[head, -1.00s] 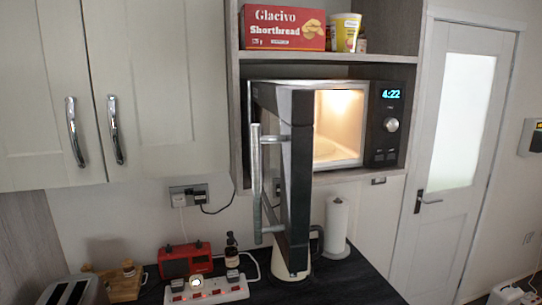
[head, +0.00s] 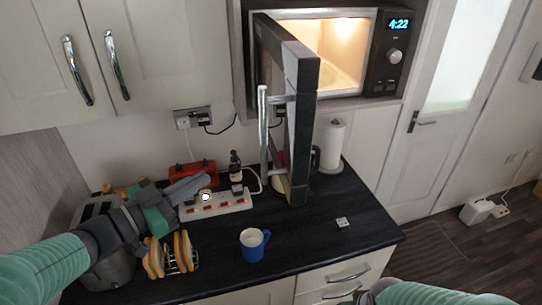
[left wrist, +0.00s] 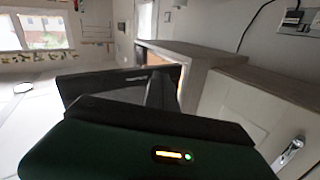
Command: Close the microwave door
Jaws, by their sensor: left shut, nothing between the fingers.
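The microwave (head: 385,60) sits in a wall shelf niche, its lit interior (head: 325,50) exposed. Its dark door (head: 300,120) is swung wide open, hinged at the left and sticking out towards me over the counter. The silver handle (head: 264,125) is on the door's left-facing side. My left gripper (head: 203,181) is shut and empty, low over the counter, to the left of the door and apart from it. Of my right arm, only a sleeve shows at the bottom edge.
A white power strip (head: 218,203) and a red radio (head: 193,173) are close to my left gripper. A toaster (head: 98,210), a toast rack with bread (head: 170,255) and a blue mug (head: 253,245) stand on the counter. A paper towel roll (head: 332,145) stands behind the door.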

